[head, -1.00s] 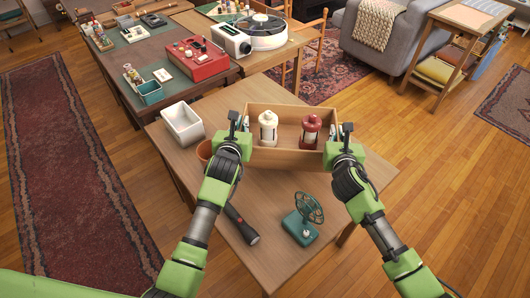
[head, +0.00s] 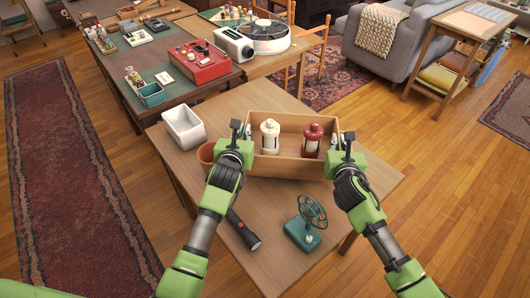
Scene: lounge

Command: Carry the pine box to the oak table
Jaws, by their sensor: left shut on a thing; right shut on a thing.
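The pine box (head: 290,165) is an open, light wooden box on or just above the near wooden table (head: 275,200); I cannot tell if its base touches. In it stand a cream lantern-like item (head: 270,137) and a dark red one (head: 312,141). My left gripper (head: 238,130) is shut on the box's left end. My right gripper (head: 346,141) is shut on its right end. The grippers hide parts of both ends. Which table is the oak one is not certain; a light wood table (head: 262,72) stands behind.
On the near table are a white bin (head: 184,127), a terracotta pot (head: 206,153), a black flashlight (head: 244,230) and a teal fan (head: 304,230). A dark table (head: 185,98) is at left. Open floor lies right.

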